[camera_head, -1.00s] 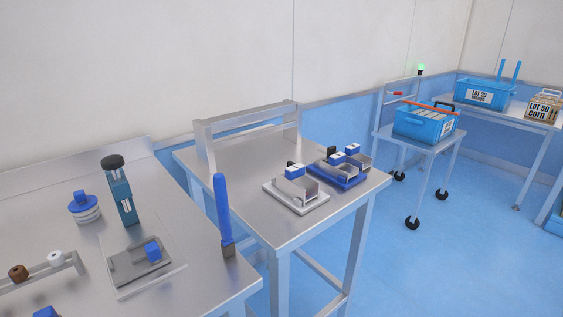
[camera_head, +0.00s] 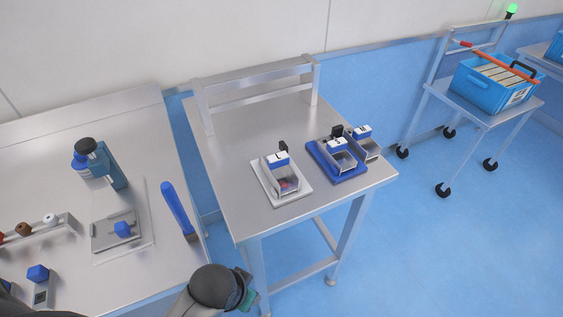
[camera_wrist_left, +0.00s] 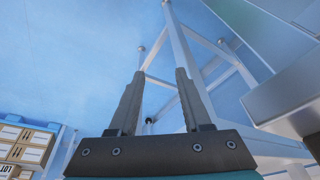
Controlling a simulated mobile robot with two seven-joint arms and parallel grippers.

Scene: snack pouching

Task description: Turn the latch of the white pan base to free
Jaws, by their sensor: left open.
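The white pan base (camera_head: 298,192) lies on the middle metal table, holding a small metal pan (camera_head: 277,182) with a blue-and-white block (camera_head: 278,159) at its back. A small black upright part (camera_head: 283,146) stands behind the block; I cannot tell whether it is the latch or how it is turned. My left arm shows at the bottom of the head view, below the table's front edge and apart from the base. In the left wrist view my left gripper (camera_wrist_left: 160,72) is open and empty, with table legs and floor beyond. My right gripper is not in view.
A blue base (camera_head: 318,163) with a similar pan sits right of the white one, with another pan beside it. A metal frame (camera_head: 262,75) stands at the table's back. A blue-handled scraper (camera_head: 175,207) lies on the left table. The middle table's front left is clear.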

